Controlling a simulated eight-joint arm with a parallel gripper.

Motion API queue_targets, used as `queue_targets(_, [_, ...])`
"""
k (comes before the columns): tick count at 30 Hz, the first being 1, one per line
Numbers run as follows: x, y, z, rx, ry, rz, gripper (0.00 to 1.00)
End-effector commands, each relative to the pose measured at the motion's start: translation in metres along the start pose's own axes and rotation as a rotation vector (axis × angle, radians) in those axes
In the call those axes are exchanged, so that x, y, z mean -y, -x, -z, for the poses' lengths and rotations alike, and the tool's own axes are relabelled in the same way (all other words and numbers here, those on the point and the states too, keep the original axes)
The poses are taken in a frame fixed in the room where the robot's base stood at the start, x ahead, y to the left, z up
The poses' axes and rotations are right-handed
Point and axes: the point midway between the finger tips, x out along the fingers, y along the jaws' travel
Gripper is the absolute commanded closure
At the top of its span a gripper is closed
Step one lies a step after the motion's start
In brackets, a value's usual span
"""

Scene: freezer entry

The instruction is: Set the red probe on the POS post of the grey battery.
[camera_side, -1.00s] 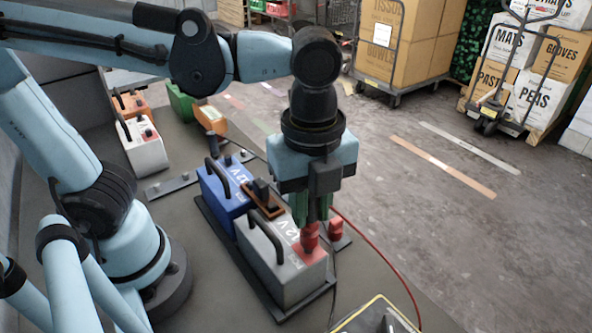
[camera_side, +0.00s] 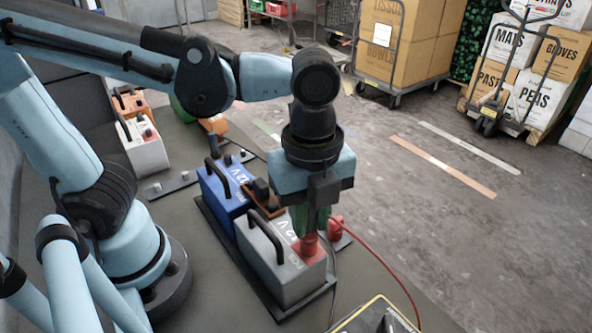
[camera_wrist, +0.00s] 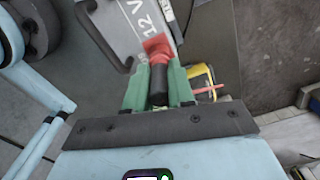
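The grey battery (camera_side: 270,275) stands in a dark tray, marked 12 V, with a black handle and a red POS patch (camera_side: 310,255) near its right end. My gripper (camera_side: 309,228) points down above that patch, its green fingers closed around the red probe (camera_side: 308,244). The probe is upright, and its lower end is at the red patch. The post is hidden under it, so I cannot tell whether they touch. In the wrist view the probe's dark rear part (camera_wrist: 158,84) lies between the fingers, in line with the red patch.
A blue battery (camera_side: 222,195) adjoins the grey one behind. A second red piece (camera_side: 335,228) stands right of the gripper. A red cable (camera_side: 385,265) curves to a yellow-edged meter (camera_side: 375,318) at the front. More batteries, including a white one (camera_side: 143,147), stand back left.

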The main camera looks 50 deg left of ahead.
Motion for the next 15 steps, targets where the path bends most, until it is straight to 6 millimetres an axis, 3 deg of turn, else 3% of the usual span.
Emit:
queue_targets(1, [0.0001, 0.0000, 0.0000, 0.000, 0.000, 0.000, 0.71])
queue_targets(6, [0.0000, 0.0001, 0.0000, 0.000, 0.000, 0.000, 0.47])
queue_targets(15, [0.0000, 0.0011, 0.0000, 0.000, 0.000, 0.000, 0.47])
